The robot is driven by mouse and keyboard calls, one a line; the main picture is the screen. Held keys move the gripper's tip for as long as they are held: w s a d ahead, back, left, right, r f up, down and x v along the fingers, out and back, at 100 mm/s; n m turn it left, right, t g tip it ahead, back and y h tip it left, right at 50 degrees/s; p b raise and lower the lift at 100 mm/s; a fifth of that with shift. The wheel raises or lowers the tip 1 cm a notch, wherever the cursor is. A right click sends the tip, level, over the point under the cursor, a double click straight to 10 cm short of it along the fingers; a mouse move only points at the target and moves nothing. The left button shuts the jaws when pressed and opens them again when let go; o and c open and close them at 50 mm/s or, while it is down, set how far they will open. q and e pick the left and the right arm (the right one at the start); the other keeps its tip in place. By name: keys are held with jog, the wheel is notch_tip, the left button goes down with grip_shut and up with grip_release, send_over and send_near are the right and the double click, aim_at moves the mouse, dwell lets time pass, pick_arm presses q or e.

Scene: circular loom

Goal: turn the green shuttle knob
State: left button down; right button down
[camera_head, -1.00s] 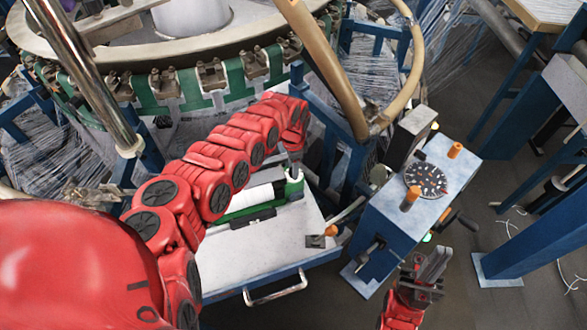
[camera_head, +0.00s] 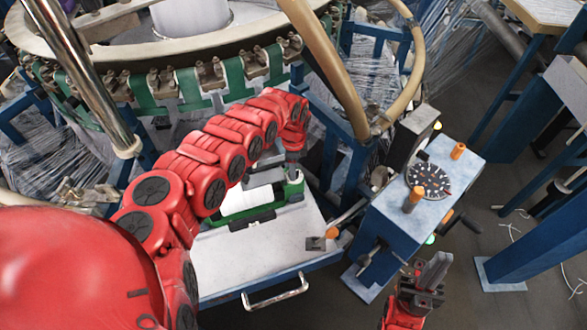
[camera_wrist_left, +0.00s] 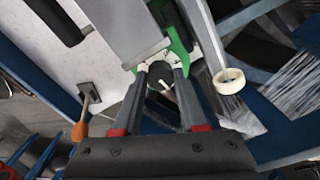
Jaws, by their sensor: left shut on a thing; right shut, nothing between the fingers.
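The green shuttle (camera_head: 248,206), with a white roll in it, lies on the pale tray of the machine in the head view. My left gripper (camera_head: 293,172) reaches down onto the shuttle's right end. In the left wrist view, the fingers of my left gripper (camera_wrist_left: 160,72) are shut on a small dark knob (camera_wrist_left: 161,80) at the end of the green shuttle (camera_wrist_left: 177,50). My right gripper (camera_head: 434,270) is shut and empty, low at the right, in front of the blue control box.
A blue control box (camera_head: 393,232) with a black dial (camera_head: 428,180) and orange knobs stands right of the tray (camera_head: 230,262). The loom's green ring (camera_head: 150,108) is behind my left arm. A tan curved tube (camera_head: 330,70) rises behind the gripper. Dark floor shows at the right.

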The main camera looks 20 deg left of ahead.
pick_arm(q)
jog(key=c, duration=0.7)
grip_release()
jog(key=shift+c, duration=0.2)
jog(key=shift+r, duration=0.1)
jog(key=shift+w+a+r, duration=0.1)
jog(key=shift+r, duration=0.25)
notch_tip(320, 180, up, 11)
jog(key=b, duration=0.2)
